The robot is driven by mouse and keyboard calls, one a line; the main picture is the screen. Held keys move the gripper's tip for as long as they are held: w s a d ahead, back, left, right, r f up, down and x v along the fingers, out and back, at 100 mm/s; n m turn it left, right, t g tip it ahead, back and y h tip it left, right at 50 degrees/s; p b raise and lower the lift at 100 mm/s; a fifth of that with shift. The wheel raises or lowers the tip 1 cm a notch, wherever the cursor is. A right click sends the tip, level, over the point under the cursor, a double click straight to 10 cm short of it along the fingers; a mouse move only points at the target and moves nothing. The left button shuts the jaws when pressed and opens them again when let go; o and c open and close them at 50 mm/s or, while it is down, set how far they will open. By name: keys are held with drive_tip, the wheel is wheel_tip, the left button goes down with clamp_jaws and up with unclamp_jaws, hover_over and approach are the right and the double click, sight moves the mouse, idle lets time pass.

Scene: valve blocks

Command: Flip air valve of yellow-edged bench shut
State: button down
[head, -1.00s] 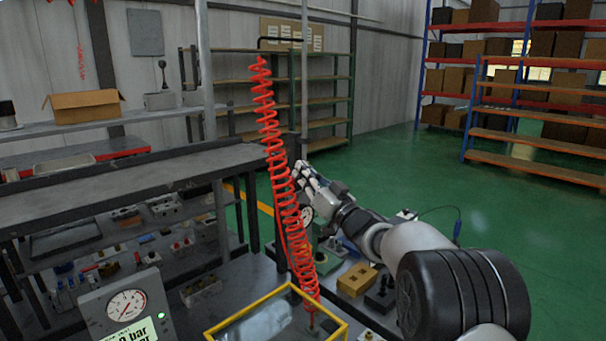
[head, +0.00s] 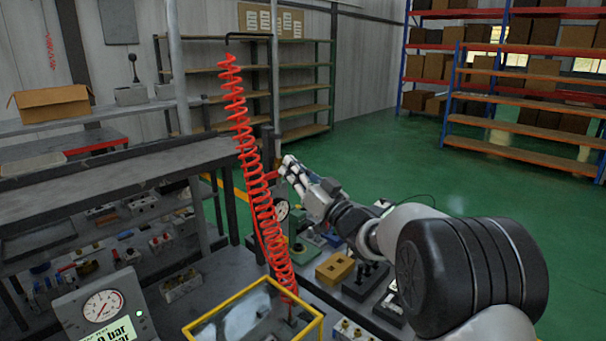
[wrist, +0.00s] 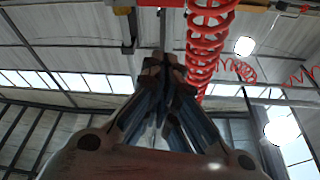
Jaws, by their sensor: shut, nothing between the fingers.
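A small red part (head: 270,176), which looks like the air valve's handle, shows just left of my fingertips, by a dark post behind the red coiled hose (head: 243,140). A round gauge (head: 282,210) sits below it. My gripper (head: 284,166) is shut and empty, close to the red part; I cannot tell whether they touch. In the wrist view my gripper (wrist: 162,62) points up with fingers together, and the coiled hose (wrist: 207,45) hangs just right of it. The valve body is mostly hidden.
A yellow-edged frame (head: 205,319) is at the bottom, with a pressure display (head: 102,305) on its left. A yellow block (head: 335,268) and dark fixtures lie on the bench below my arm. Green floor (head: 400,180) is open behind.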

drive_tip(key=shift+v, duration=1.8)
drive_tip(key=shift+w+d, duration=0.2)
drive_tip(key=s+d+r+m+h, duration=0.1)
drive_tip(key=s+d+m+h, duration=0.25)
drive_tip(key=d+h, duration=0.4)
drive_tip(key=s+d+r+m+h, duration=0.1)
drive_tip(key=s+d+m+h, duration=0.1)
drive_tip(key=s+d+h, duration=0.35)
drive_tip(key=s+d+f+g+h, duration=0.1)
drive_tip(key=s+f, duration=0.4)
drive_tip(key=s, duration=0.6)
drive_tip(key=s+d+f+m+g+h, duration=0.1)
drive_tip(key=s+d+f+g, duration=0.2)
drive_tip(key=s, duration=0.9)
drive_tip(key=s+d+f+g+h, duration=0.1)
drive_tip(key=s+d+f+g, duration=0.2)
drive_tip(key=s, duration=0.9)
wheel_tip(320, 180, down, 5)
drive_tip(key=g, duration=0.2)
drive_tip(key=shift+s+g, duration=0.25)
drive_tip(key=shift+g, duration=0.15)
drive_tip(key=shift+d+r, duration=0.1)
